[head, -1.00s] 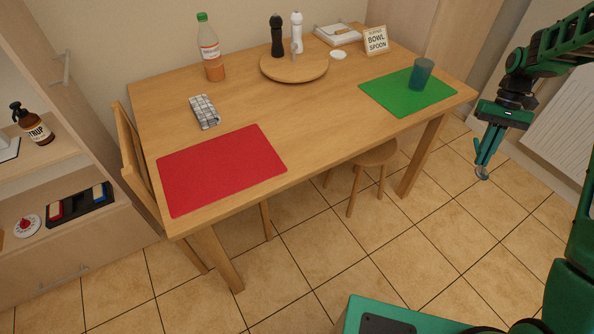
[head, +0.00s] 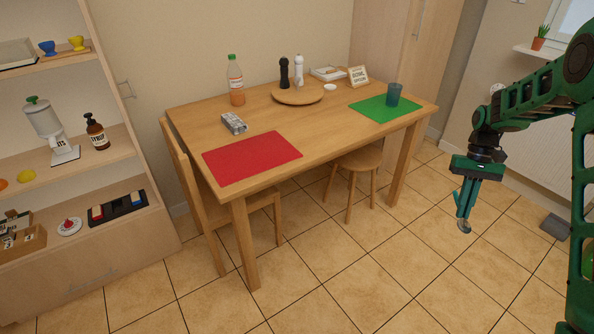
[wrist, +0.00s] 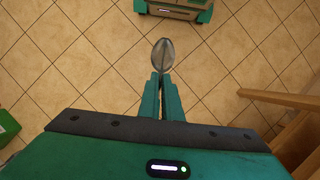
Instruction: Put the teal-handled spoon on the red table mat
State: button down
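The red table mat (head: 251,158) lies bare on the near left part of the wooden table (head: 330,135). My gripper (head: 463,207) hangs pointing down over the floor, right of the table and apart from it. It is shut on a spoon, whose metal bowl (head: 464,227) sticks out below the fingertips. In the wrist view, the bowl (wrist: 162,55) shows just beyond my gripper's fingertips (wrist: 161,82). The spoon's handle lies between the fingers and is mostly hidden, so its colour is hard to tell.
A green mat (head: 384,108) with a blue cup (head: 394,94) is at the table's right end. A bottle (head: 236,80), a round board (head: 297,95) and a sign (head: 358,76) stand behind.

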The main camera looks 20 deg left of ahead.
aim_at(278, 145)
jog(key=u, duration=0.05)
jog(key=k, duration=0.3)
jog(key=u, duration=1.4)
jog(key=i, duration=0.85)
jog(key=u, duration=0.1)
